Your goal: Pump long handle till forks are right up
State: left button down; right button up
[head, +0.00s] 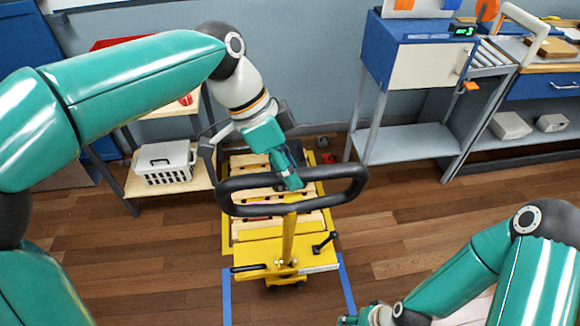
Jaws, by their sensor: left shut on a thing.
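A yellow pallet truck stands on the wooden floor in the middle of the head view. Its long handle (288,240) rises toward me and ends in a black loop grip (345,198). My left gripper (290,180) reaches down from above and is shut on the loop's far bar, near its middle. The truck's forks are mostly hidden under a wooden pallet (252,229), so their height cannot be told. My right gripper (362,318) is low at the bottom edge, away from the truck. Its fingers are too cut off to read.
Blue tape (227,298) marks the floor on both sides of the truck. A shelf with a white basket (164,163) stands at the left. A blue-framed bench (420,60) and a roller table stand at the right. Floor between truck and bench is clear.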

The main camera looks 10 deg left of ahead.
pick_arm(q)
jog(key=s+d+f+b, duration=0.2)
jog(key=s+b, duration=0.1)
jog(key=s, duration=0.2)
jog(key=s+d+f+b, duration=0.2)
jog(key=s+b, duration=0.1)
jog(key=s, duration=0.3)
jog(key=s+d+f+t+b, duration=0.1)
jog(key=s+f+b, duration=0.1)
jog(key=s+b, duration=0.2)
jog(key=shift+s+d+f, duration=0.15)
jog(key=shift+s+d, duration=0.25)
jog(key=shift+s, duration=0.85)
